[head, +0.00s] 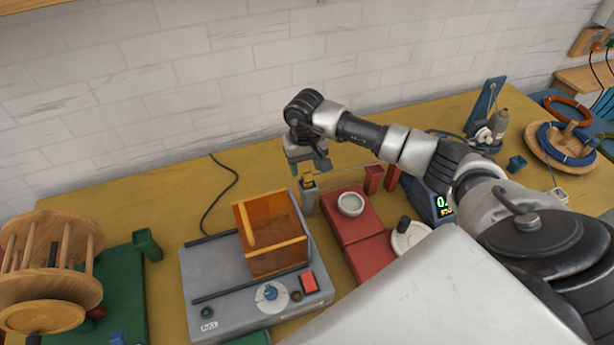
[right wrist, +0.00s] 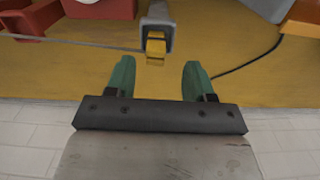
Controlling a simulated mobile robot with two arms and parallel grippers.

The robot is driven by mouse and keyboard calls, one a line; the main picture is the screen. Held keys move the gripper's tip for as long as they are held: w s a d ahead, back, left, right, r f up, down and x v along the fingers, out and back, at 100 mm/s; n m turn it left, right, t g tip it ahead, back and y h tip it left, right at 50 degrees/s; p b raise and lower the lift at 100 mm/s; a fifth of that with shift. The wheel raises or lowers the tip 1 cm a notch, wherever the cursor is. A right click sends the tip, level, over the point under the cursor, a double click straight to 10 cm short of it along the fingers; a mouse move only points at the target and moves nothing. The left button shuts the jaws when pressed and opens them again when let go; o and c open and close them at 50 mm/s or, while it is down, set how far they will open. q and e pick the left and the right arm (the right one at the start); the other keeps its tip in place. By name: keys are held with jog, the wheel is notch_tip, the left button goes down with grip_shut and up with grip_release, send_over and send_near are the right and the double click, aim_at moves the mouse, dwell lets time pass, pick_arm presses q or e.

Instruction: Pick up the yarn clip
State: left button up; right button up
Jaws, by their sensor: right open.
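A small yellow piece, which looks like the yarn clip (head: 308,178), sits at the top of a narrow grey holder (head: 309,200) behind the red blocks. In the right wrist view the yellow clip (right wrist: 155,48) shows at the mouth of the grey holder (right wrist: 157,14), just beyond the fingertips and between their lines. My right gripper (head: 309,168) is above the clip, close to it in the head view. Its two green fingers (right wrist: 157,78) are apart with nothing between them. My left gripper is not in view.
A grey machine with an orange clear box (head: 270,235) stands left of the holder. A dark cable (head: 219,200) lies on the yellow table (head: 150,190). A brick wall (head: 180,80) rises behind.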

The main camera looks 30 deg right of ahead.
aim_at(308, 173)
jog(key=f, duration=0.1)
jog(key=f+p, duration=0.1)
jog(key=f, duration=0.1)
jog(key=shift+s+d+f+p, duration=0.2)
jog(key=shift+d+f+p, duration=0.05)
jog(key=shift+p, duration=0.15)
jog(key=shift+f, duration=0.5)
jog(key=shift+w, duration=0.1)
jog(key=c, duration=0.9)
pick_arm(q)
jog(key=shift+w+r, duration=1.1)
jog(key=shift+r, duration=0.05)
pick_arm(e)
jog(key=shift+c, duration=0.4)
grip_shut()
